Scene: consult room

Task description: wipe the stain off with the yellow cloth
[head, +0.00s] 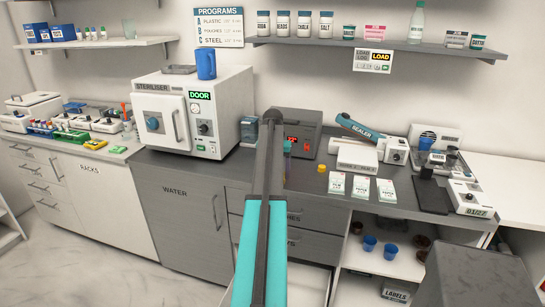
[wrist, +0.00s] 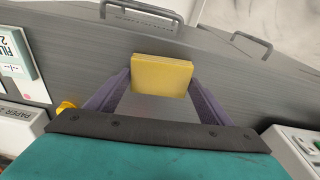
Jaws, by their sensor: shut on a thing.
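The yellow cloth (wrist: 162,72) shows in the wrist view as a folded, block-like pad. My gripper (wrist: 160,82) is shut on it, with one purple-grey finger at each side. The pad is over the grey counter top (wrist: 80,60); I cannot tell whether it touches the surface.
A steriliser (head: 194,112) stands left of my arm. A small yellow cap (head: 321,168), white packs (head: 362,188) and a sealer (head: 357,130) lie to the right. Drawer handles (wrist: 142,15) edge the counter front.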

